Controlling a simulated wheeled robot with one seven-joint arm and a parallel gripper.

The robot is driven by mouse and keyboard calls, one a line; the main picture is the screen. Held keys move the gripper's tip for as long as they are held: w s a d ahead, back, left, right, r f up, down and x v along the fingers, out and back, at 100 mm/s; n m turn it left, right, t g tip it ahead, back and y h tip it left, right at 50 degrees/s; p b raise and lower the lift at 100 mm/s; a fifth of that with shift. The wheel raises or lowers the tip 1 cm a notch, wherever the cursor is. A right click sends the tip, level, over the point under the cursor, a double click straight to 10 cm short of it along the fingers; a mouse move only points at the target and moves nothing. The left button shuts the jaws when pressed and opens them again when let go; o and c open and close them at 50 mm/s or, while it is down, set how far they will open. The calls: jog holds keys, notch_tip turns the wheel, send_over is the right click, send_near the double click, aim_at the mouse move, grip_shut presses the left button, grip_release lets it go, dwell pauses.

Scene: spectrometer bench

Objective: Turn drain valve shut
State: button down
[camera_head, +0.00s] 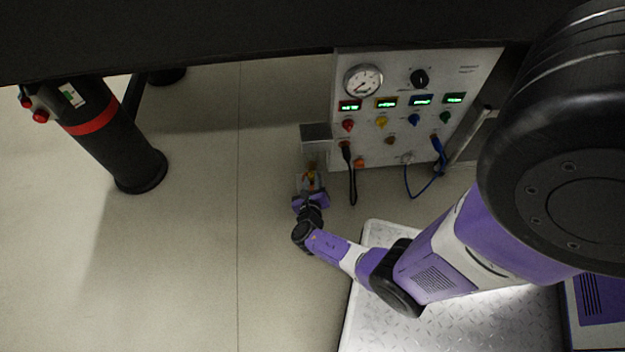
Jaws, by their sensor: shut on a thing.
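My gripper (310,187) is at the end of my purple and white arm, low in the middle of the camera_head view. It is shut on a small orange part (312,180), which appears to be the drain valve handle. The orange part sits just below a small grey box (316,132) at the lower left corner of the panel. My gripper hides much of the valve, so the handle's angle cannot be told.
A white control panel (400,65) with a round gauge (363,81), coloured knobs and green displays stands behind. Black and blue cables (424,190) hang from it. The floor (200,250) left of my arm is clear.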

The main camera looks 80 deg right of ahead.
jog(key=shift+w+a+n+g+h, duration=0.1)
jog(key=shift+n+g+h, duration=0.35)
jog(key=shift+n, duration=0.35)
jog(key=c, duration=1.2)
grip_release()
jog(key=shift+p+v, duration=1.65)
jog(key=shift+v, duration=2.2)
